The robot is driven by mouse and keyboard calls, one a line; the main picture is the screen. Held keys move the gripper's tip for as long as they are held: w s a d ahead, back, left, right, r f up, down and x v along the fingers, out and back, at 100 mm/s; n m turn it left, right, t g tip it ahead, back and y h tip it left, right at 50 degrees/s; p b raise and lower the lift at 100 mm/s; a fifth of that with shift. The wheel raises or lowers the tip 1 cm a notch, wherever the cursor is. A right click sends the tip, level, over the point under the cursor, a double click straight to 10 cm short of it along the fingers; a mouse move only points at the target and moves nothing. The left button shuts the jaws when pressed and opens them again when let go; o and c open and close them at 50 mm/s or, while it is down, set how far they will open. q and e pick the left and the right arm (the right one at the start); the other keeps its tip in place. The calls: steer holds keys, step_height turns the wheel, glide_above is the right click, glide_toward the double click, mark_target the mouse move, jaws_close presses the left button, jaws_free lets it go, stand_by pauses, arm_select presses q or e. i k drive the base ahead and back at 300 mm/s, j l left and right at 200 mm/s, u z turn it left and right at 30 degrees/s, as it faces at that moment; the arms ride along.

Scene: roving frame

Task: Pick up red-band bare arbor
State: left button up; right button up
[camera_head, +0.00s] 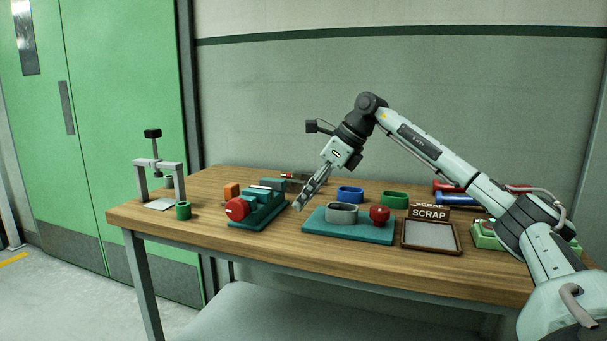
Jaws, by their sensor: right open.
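A small rod with a red part (290,175) lies at the back of the table, behind the vise and left of my right gripper's wrist. It may be the red-band bare arbor, but it is too small and partly covered to be sure. My right gripper (300,205) is open and empty. Its fingers point down and left, in the picture between the red-and-teal vise and the teal board. My left gripper is not in view.
The wooden table (290,250) holds a teal vise (262,207), a grey press (140,170), a teal board (350,230) with a grey ring and red knob, a SCRAP tray (430,236), and blue (350,193) and green (395,200) oval holders. Red and blue cylinders (455,198) lie behind my right arm.

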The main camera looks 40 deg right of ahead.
mark_target(306, 176)
steer(key=i+l, duration=0.45)
steer(key=l, duration=0.15)
steer(key=i+l, duration=0.4)
steer(key=l, duration=0.2)
